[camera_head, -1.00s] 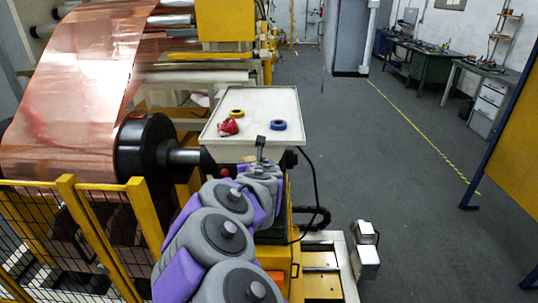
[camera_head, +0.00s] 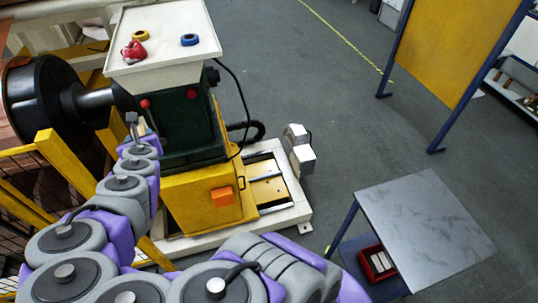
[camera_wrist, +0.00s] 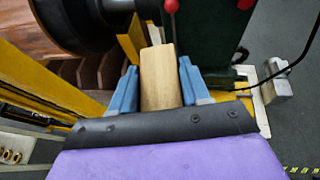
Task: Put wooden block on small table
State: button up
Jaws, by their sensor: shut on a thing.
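The wooden block (camera_wrist: 161,80) is light brown and sits between the two blue fingers of my gripper (camera_wrist: 160,82) in the wrist view. My gripper is shut on it. In the head view my gripper (camera_head: 132,122) is at the left, in front of the green and yellow machine, and the block cannot be made out there. The small table (camera_head: 425,225) has a bare grey marbled top and dark blue legs. It stands at the lower right of the head view, well apart from my gripper.
A white tray table (camera_head: 165,62) holds two tape rolls and a red item. The green and yellow machine (camera_head: 200,150) stands beside my arm, with yellow fencing (camera_head: 65,160) at left. A red box (camera_head: 376,262) lies under the small table. Open grey floor surrounds the table.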

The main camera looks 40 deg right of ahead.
aim_at(445, 212)
jog(key=k+j+z, duration=0.1)
jog(key=z, duration=0.9)
jog(key=k+z, duration=0.2)
jog(key=z, duration=0.25)
jog(key=k+l+z, duration=0.25)
jog(key=k, duration=0.2)
jog(key=k+l+z, duration=0.1)
jog(key=k+z, duration=0.15)
jog(key=k, duration=0.15)
jog(key=k+l+z, duration=0.25)
jog(key=k+l, duration=0.05)
jog(key=k, duration=0.1)
